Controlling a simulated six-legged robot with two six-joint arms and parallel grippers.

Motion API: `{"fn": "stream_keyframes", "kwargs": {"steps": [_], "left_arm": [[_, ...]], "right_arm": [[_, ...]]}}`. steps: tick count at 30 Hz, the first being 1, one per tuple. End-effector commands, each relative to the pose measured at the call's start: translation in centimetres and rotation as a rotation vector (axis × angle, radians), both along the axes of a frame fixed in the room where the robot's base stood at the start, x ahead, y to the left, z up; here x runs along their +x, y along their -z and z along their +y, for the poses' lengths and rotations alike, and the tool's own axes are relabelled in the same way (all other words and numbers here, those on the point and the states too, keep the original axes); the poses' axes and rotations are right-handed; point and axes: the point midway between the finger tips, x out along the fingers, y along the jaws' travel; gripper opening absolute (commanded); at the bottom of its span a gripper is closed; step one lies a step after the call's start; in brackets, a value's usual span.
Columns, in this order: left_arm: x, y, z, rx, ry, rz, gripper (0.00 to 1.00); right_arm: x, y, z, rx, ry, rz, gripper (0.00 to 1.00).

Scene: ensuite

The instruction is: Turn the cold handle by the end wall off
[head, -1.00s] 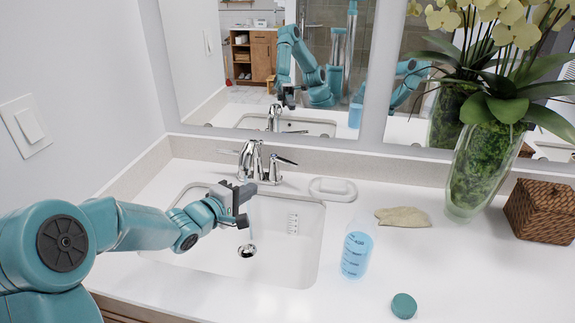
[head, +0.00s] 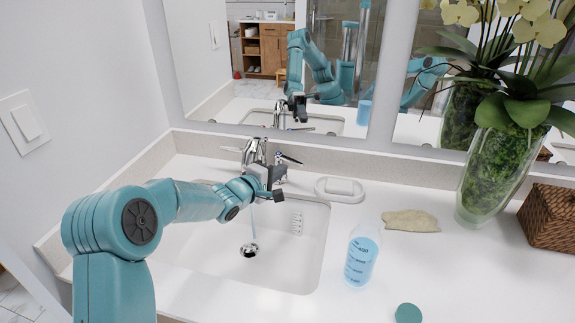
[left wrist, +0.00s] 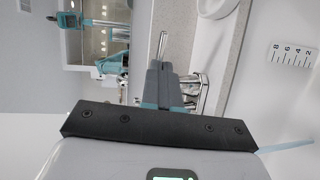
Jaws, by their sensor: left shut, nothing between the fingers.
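The chrome faucet (head: 255,152) stands behind the sink nearest the end wall, with one lever on each side. Its right lever (head: 289,159) points right; its left lever (head: 231,149) points toward the end wall. A thin bluish stream of water (head: 252,222) falls into the basin. My left gripper (head: 268,177) is shut and empty, in front of the faucet near the right lever's base. In the left wrist view, the closed fingers (left wrist: 163,80) lie close to a lever (left wrist: 162,45) and partly cover the faucet; contact cannot be told. My right gripper is not in view.
A soap dish (head: 340,190) sits right of the faucet. A bottle of blue liquid (head: 361,258), a tan cloth (head: 410,221), a teal cap (head: 408,313), a glass vase (head: 492,180) and a wicker box (head: 549,218) stand farther right. The mirror (head: 270,60) rises behind the faucet.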

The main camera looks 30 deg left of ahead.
Motion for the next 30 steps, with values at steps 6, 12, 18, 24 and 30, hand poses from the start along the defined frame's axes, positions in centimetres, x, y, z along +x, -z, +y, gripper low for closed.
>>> {"fn": "stream_keyframes", "kwargs": {"steps": [6,12,18,24,30], "left_arm": [[3.3,0.4,-0.5,0.001,0.000,0.001,0.00],[4.2,0.7,-0.6,0.000,0.000,0.001,0.00],[4.2,0.7,-0.6,0.000,0.000,0.001,0.00],[4.7,0.1,-0.9,-0.002,0.000,0.002,0.00],[6.5,0.1,-1.9,-0.001,0.001,0.002,0.00]], "right_arm": [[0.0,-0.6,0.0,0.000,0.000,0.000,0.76],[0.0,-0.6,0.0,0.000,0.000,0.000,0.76],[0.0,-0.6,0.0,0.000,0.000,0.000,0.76],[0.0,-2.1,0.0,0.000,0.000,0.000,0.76],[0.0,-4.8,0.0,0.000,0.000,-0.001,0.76]]}}
